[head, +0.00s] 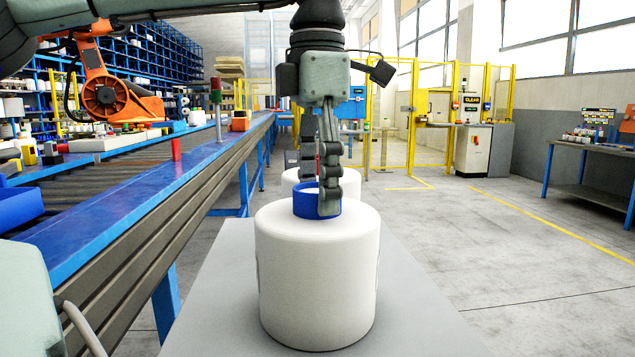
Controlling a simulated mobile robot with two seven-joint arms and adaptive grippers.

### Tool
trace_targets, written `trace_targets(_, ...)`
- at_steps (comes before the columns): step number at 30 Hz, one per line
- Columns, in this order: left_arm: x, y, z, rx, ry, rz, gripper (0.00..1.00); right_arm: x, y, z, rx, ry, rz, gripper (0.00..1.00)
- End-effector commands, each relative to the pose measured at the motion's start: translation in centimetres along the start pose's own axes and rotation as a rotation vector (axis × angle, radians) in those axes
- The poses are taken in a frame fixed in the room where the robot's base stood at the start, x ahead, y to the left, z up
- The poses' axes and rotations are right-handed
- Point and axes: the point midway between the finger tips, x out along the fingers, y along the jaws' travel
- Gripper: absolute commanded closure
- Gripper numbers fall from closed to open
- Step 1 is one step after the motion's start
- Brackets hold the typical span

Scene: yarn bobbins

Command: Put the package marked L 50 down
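A large white yarn package (318,270) with a blue core (307,203) standing out of its top is upright in the middle of the head view. No L 50 marking can be read on the side facing me. My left gripper (329,205) points straight down from above, its fingers close together at the right part of the blue core. It appears shut on the core's wall; the far finger is partly hidden. The package is over a grey surface (225,300); I cannot tell whether its base touches it. My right gripper is not in view.
Another white package (351,184) stands just behind, partly hidden by the front one and the gripper. A blue-edged conveyor (150,205) runs along the left. Grey surface is bare on both sides of the front package. A workbench (590,165) stands far right.

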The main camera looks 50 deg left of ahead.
Motion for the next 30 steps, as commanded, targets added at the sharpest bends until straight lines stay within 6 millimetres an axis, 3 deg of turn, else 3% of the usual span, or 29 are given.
trace_targets(13,-0.9,0.0,0.0,-0.002,-0.001,0.001,0.28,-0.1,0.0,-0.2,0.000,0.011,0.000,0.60)
trace_targets(19,-4.8,0.1,0.1,-0.003,-0.002,0.004,0.28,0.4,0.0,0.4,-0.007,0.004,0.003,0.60)
trace_targets(24,-8.5,0.1,0.1,-0.004,-0.001,0.003,0.28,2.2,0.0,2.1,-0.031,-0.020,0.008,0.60)
trace_targets(30,-11.3,0.1,0.1,-0.002,0.000,0.002,0.28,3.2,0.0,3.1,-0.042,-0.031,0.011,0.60)
